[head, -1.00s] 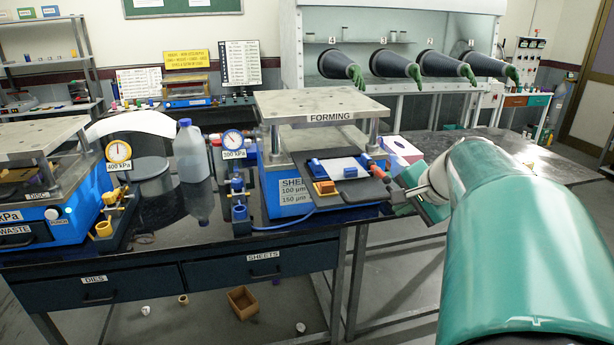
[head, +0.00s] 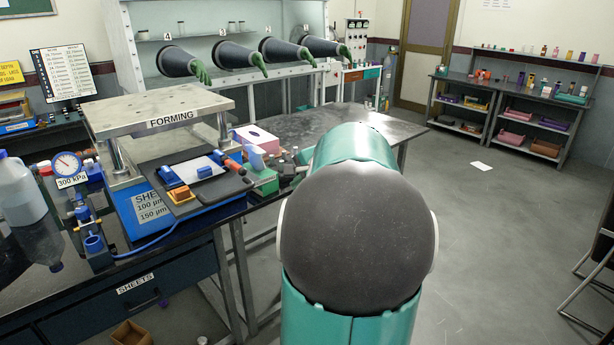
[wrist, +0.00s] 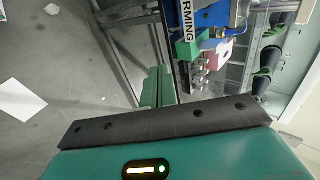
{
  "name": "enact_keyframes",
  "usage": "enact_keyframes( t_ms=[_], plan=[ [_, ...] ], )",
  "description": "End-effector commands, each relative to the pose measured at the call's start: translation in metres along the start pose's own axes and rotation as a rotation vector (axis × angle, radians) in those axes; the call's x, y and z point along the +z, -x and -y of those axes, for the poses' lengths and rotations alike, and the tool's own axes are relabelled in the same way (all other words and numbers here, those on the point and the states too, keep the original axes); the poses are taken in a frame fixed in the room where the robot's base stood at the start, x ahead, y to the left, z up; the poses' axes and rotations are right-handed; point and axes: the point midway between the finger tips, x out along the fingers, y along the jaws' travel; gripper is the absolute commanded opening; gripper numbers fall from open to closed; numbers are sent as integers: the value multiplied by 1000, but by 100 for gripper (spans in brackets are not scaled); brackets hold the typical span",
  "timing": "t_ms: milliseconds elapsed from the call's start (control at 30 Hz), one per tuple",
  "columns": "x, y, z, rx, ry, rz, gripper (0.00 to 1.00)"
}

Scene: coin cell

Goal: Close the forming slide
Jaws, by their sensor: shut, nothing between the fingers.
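The forming press (head: 158,113), with a grey top plate and a blue base, stands on the bench at left centre of the head view. Its forming slide (head: 189,204) is a dark plate sticking out from under the top plate. A white sheet, a blue block and orange blocks are on it. In the wrist view, the press's FORMING label (wrist: 187,20) is cut off at the top edge. My gripper (wrist: 157,72) shows there as two teal fingers, shut together and empty, over the floor side of the bench and apart from the slide. My arm hides it in the head view.
A pink tissue box (head: 256,139) and a green box (head: 263,182) stand right of the slide. A gauge (head: 67,166) and a bottle (head: 28,211) are left of the press. A glovebox (head: 220,50) stands behind. The floor (head: 500,230) at right is open.

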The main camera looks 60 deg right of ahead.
Motion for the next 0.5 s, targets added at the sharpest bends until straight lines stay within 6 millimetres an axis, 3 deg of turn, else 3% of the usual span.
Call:
enact_keyframes(
  t_ms=[200, 500],
  plan=[
    [0, -29, 19, 0, 3, 2, 0],
    [0, -39, 29, 0, 2, 0, 0]
  ],
)
